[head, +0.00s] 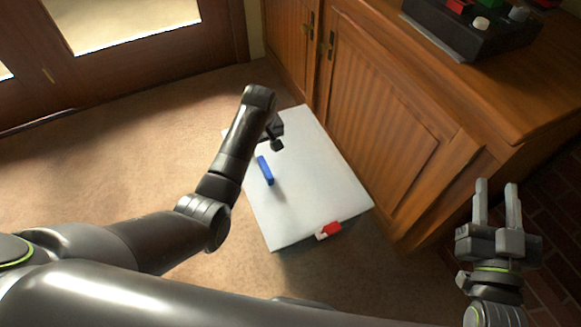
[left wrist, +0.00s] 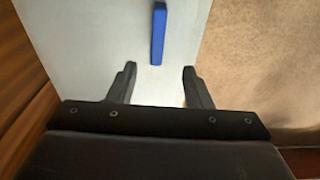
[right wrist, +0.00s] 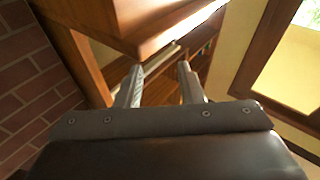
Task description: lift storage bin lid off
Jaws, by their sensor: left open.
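The storage bin's flat pale grey lid (head: 310,175) lies on the floor area beside the wooden cabinet. A blue handle (head: 265,170) stands up from its left part, and the handle also shows in the left wrist view (left wrist: 158,35). A red and white piece (head: 329,230) is at the lid's near edge. My left gripper (head: 276,143) is over the far left part of the lid, apart from the handle. In the left wrist view it is open and empty, with the handle beyond its fingertips. My right gripper (head: 496,185) is open and empty at the right, away from the lid. The bin's walls are hidden.
A wooden cabinet (head: 385,120) stands close along the lid's right side. A black box (head: 470,35) with red, green and white parts sits on its top. Carpet (head: 130,140) is clear to the left. A brick surface (head: 545,220) is at the right.

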